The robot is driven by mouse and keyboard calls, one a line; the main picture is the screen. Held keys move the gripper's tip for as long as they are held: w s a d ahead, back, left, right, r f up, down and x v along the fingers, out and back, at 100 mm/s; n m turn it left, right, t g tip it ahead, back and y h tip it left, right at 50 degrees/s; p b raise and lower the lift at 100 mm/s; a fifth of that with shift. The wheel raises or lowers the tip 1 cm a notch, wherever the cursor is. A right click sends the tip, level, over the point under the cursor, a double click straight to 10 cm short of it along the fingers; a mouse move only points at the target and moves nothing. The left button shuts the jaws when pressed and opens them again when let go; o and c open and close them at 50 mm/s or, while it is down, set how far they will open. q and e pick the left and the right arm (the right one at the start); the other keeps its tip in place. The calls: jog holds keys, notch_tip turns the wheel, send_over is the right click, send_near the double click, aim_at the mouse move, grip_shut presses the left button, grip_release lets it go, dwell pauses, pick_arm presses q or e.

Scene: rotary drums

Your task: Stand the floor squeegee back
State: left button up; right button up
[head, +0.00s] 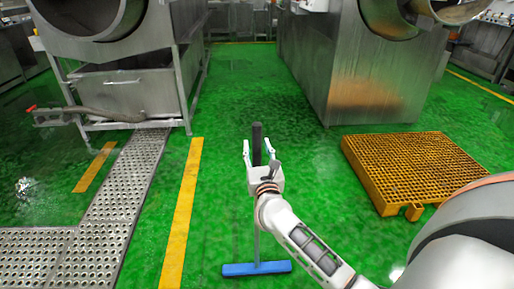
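The floor squeegee stands nearly upright on the green floor in the head view, with its blue head (257,268) down, a thin grey pole (256,235) and a dark grip (257,132) at the top. My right gripper (258,147) is at the dark grip, its two fingers spread to the left and right of it with visible gaps. The fingers do not appear to touch the grip. The gripper's palm hides part of the pole. My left gripper is not in view.
A yellow grated pallet (415,165) lies on the floor at the right. Metal drum machines stand at the back left (125,90) and back centre-right (330,70). A perforated metal drain cover (115,210) runs along the left. The green floor between the machines is clear.

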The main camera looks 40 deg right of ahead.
jog(key=shift+r, duration=0.2)
jog(key=s+a+f+n+t+y, duration=0.1)
jog(key=s+a+f+n+y, duration=0.4)
jog(key=s+a+n, duration=0.65)
jog(key=s+a+f+n+y, duration=0.3)
jog(key=s+a+n+y, duration=0.5)
jog(key=n, duration=0.7)
jog(key=s+a+f+n+g+h, duration=0.1)
jog(key=s+f+n+g, duration=0.6)
jog(key=s+f+n, duration=0.7)
notch_tip(320, 180, down, 4)
jog(key=a+n, duration=0.1)
jog(key=n, duration=0.5)
jog(key=shift+s+a+r+g+h, duration=0.15)
jog(key=shift+s+a+g+h, duration=0.15)
jog(key=shift+s+h, duration=0.1)
jog(key=shift+w, duration=0.1)
